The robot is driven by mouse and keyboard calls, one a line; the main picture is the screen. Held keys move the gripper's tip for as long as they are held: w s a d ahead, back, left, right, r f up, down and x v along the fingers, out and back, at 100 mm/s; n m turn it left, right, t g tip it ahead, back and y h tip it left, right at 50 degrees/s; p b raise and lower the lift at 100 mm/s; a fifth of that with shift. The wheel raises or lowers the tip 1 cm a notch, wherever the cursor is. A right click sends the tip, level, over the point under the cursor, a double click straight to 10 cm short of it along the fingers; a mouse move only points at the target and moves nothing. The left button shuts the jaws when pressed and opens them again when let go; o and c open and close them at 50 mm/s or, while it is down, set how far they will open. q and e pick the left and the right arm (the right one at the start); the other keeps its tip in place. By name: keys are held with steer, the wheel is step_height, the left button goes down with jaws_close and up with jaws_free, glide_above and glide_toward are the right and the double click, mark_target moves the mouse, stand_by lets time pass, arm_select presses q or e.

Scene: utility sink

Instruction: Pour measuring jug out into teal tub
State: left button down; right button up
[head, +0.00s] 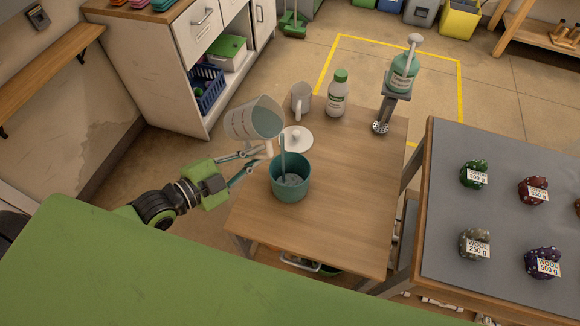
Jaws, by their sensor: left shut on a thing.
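The measuring jug (254,121) is clear, with bluish liquid inside. It is tilted to the right above the wooden table, its lip above the teal tub (290,187). A thin bluish stream (283,155) runs from the lip down into the tub. The tub stands upright on the table, with some liquid showing inside. My left gripper (256,158) comes in from the left and is shut on the jug at its lower side; the exact contact is hard to see. My right gripper is not in view.
A white lid (295,139) lies behind the tub, near a pale mug (301,98) and a green-capped bottle (337,93). A pump bottle (403,72) is at the table's back right. The table's right front (350,215) is clear. A grey-topped table (505,190) holds wool bundles.

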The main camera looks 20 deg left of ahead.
arm_select(q)
steer(key=shift+w+a+f+m, duration=0.15)
steer(key=shift+a+m, duration=0.15)
steer(key=shift+m, duration=0.1)
stand_by(0.3)
steer(key=shift+a+f+b, duration=0.1)
steer(key=shift+f+b, duration=0.3)
steer(key=shift+b, duration=0.1)
steer(key=shift+f, duration=0.2)
steer(key=shift+w+a+f+m+y+b, duration=0.15)
steer(key=shift+f+m+b, duration=0.1)
steer(key=shift+f+b, duration=0.25)
steer(key=shift+s+a+f+m+y+b, duration=0.15)
steer(key=shift+f+m+b, duration=0.1)
steer(key=shift+f+b, duration=0.25)
steer(key=shift+w+f, duration=0.15)
steer(key=shift+f, duration=0.15)
steer(key=shift+w+a+r+m+y, duration=0.1)
steer(key=shift+a+r+m+y, duration=0.4)
steer(key=shift+m, duration=0.3)
steer(key=shift+d+r+p, duration=0.15)
steer(key=shift+p, duration=0.3)
steer(key=shift+d+r+m+t+y+p, duration=0.3)
steer(key=shift+r+m+p, duration=0.25)
steer(key=shift+p, duration=0.65)
steer(key=shift+a+r+m+y+p, duration=0.3)
steer(key=shift+r+m+p, duration=0.25)
steer(key=shift+p, duration=0.6)
stand_by(0.4)
